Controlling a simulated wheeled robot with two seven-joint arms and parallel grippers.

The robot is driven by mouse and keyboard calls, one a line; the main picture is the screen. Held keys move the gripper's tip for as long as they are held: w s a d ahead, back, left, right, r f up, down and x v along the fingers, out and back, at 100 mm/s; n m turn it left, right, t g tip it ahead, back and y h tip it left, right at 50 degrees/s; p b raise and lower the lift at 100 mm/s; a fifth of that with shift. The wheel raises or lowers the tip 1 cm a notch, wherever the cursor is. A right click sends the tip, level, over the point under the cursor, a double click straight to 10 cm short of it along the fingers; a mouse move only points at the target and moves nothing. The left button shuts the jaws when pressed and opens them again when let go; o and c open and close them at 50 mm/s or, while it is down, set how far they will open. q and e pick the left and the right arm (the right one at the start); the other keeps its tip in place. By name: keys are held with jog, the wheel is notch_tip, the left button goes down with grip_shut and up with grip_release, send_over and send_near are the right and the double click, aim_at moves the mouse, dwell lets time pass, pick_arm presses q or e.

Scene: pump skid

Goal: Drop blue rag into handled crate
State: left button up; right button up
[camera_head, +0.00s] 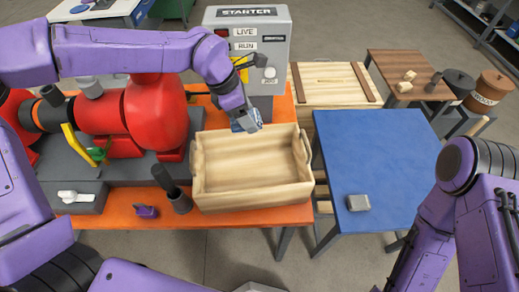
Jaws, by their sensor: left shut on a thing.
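The handled crate (252,194) is a pale wooden box with rope-like handles at its sides. It stands on the orange bench, and its visible floor looks empty. My left gripper (246,124) reaches over the crate's back edge from above. It is shut on the blue rag (241,122), a small blue bundle largely hidden by the fingers. The rag is at the back rim in the picture; I cannot tell its exact height. My right arm is at the right edge, and its gripper is out of view.
A red pump (150,118) fills the bench's left side. The grey starter box (262,50) stands behind the crate. A blue table (385,160) at right holds a grey block (358,202) and is otherwise clear.

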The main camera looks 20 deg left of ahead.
pick_arm(q)
jog(key=shift+s+f+b, duration=0.15)
jog(key=shift+f+b, duration=0.15)
jog(key=f+b, duration=0.3)
jog(key=s+f+b, duration=0.1)
jog(key=f, duration=0.1)
jog(key=shift+f+b, duration=0.1)
jog(key=shift+b, duration=0.2)
jog(key=o, duration=0.8)
jog(key=shift+s+r, duration=0.25)
jog(key=shift+s, duration=0.05)
jog(key=shift+o, duration=1)
jog(key=shift+s+r, duration=0.15)
jog(key=shift+s, duration=0.2)
jog(key=b, duration=0.2)
send_near(242, 132)
jog(key=shift+w+d+f, duration=0.1)
jog(key=shift+w+f, duration=0.1)
jog(key=shift+f, duration=0.25)
jog(key=shift+w+f, duration=0.25)
jog(key=shift+f, duration=0.2)
pick_arm(e)
notch_tip(242, 132, down, 7)
jog(key=s, duration=0.1)
jog(key=shift+s, duration=0.4)
pick_arm(q)
jog(key=shift+f, duration=0.1)
